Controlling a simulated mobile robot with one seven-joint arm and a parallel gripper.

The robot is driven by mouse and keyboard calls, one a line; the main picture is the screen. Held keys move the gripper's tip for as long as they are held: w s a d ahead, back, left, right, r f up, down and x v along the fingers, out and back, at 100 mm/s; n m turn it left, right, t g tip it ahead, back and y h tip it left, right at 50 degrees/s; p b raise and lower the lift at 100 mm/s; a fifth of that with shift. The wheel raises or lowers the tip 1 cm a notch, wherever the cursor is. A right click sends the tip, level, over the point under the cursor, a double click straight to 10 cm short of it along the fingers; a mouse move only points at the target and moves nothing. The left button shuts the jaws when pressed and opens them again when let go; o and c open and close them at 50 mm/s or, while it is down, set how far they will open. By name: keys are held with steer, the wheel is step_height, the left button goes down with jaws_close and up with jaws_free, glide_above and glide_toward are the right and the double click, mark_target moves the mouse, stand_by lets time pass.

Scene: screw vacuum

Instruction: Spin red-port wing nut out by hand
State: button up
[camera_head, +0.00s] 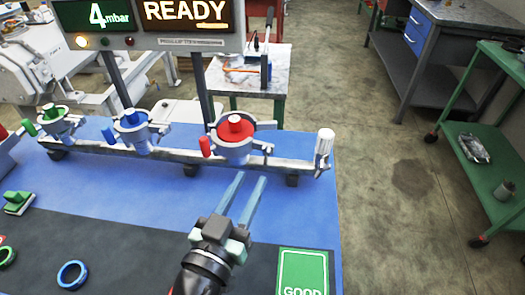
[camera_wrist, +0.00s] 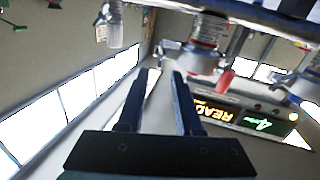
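The red port (camera_head: 235,128) is a round flange with a red cap inside a grey clamp ring on the rail, right of the blue and green ports. A red handle-like piece (camera_head: 205,146) sticks out at the clamp's left; I cannot tell whether it is the wing nut. It also shows in the wrist view (camera_wrist: 225,81), near the port's underside (camera_wrist: 207,35). My gripper (camera_head: 251,176) is open and empty, in front of and below the red port, touching nothing. Its two fingers also show apart in the wrist view (camera_wrist: 164,72).
The blue port (camera_head: 131,120) and green port (camera_head: 54,114) share the grey rail (camera_head: 180,157). A clear-and-white cylinder (camera_head: 323,148) stands at the rail's right end. A screen (camera_head: 150,18) reads 4 mbar and READY. A green GOOD tile (camera_head: 303,272) lies at front right.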

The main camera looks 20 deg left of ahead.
mark_target(263, 156)
steer(key=w+p, duration=0.1)
steer(key=w, duration=0.6)
steer(key=shift+w+a, duration=0.1)
steer(key=shift+a, duration=0.1)
steer(key=shift+c, duration=0.2)
jaws_close()
